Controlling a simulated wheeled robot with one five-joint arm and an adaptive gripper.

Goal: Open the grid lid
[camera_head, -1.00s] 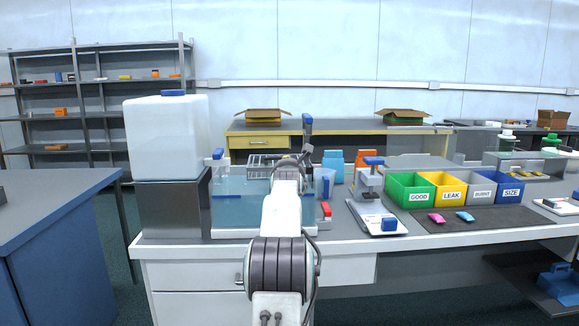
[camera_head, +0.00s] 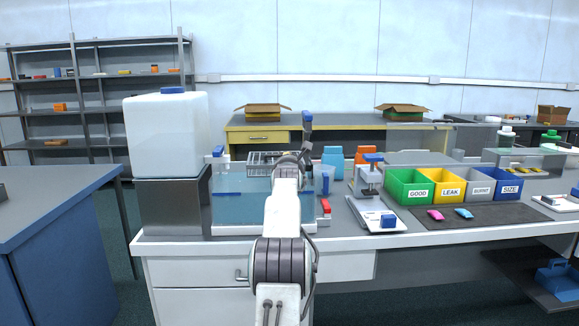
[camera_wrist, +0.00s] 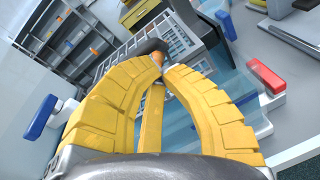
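The grid lid (camera_head: 262,158) is a pale wire grid at the back of the clear blue-tinted tank (camera_head: 240,215) on the white bench. In the wrist view the grid (camera_wrist: 183,45) lies just beyond my fingers. I cannot tell whether the tips hold that piece. In the head view my arm hides the fingertips and part of the tank.
A white container (camera_head: 166,135) on a grey block stands left of the tank. To the right are a blue-topped press (camera_head: 370,178), a scale and the GOOD bin (camera_head: 409,187) beside other coloured bins. A red-handled valve (camera_head: 325,207) sits at the tank's front right corner.

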